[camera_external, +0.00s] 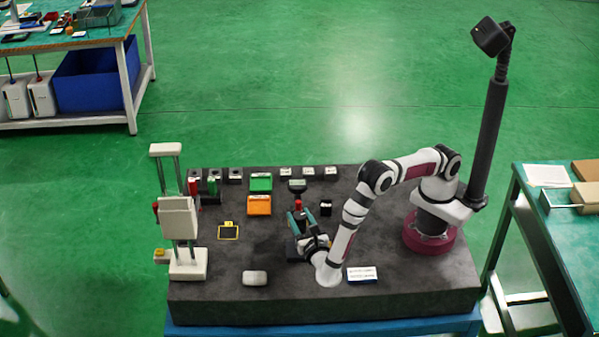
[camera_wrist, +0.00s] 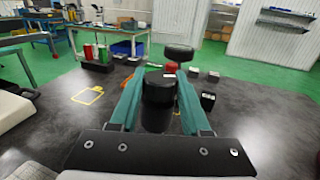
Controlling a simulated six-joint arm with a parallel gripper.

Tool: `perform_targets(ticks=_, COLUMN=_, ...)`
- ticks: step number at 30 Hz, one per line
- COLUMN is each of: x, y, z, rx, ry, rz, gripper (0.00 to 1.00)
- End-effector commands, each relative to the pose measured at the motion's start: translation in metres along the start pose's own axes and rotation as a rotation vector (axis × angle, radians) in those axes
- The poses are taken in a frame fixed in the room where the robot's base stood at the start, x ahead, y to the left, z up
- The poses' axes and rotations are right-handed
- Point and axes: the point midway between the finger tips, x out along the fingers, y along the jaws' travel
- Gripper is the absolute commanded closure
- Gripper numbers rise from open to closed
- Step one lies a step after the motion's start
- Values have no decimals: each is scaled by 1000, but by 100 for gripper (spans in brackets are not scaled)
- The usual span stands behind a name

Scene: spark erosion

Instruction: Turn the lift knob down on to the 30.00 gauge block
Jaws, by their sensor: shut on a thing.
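My gripper (camera_wrist: 160,88) has two teal fingers, shut on a black round knob (camera_wrist: 157,99), which I take to be the lift knob. In the external view my gripper (camera_external: 299,217) is low over the dark slab, and my fingers mostly hide the knob. Just beyond stands a red part (camera_wrist: 172,67) under a dark disc-shaped head (camera_wrist: 179,52); the head also shows in the external view (camera_external: 297,186). A small black block with a pale label (camera_wrist: 208,100) stands to the right, also in the external view (camera_external: 326,207). I cannot read its label or tell what is under the head.
Several small labelled blocks (camera_external: 308,171) line the slab's back edge. Green (camera_external: 261,183) and orange (camera_external: 259,205) trays lie left of the head. A white column machine (camera_external: 178,218) stands at the left.

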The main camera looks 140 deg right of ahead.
Motion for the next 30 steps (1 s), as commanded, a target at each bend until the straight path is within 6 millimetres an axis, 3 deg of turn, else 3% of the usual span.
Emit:
perform_targets(ticks=15, x=0, y=0, z=-1, rx=2, ry=1, rz=-331, gripper=100)
perform_targets(ticks=30, x=0, y=0, z=0, rx=0, ry=1, rz=-417, gripper=100)
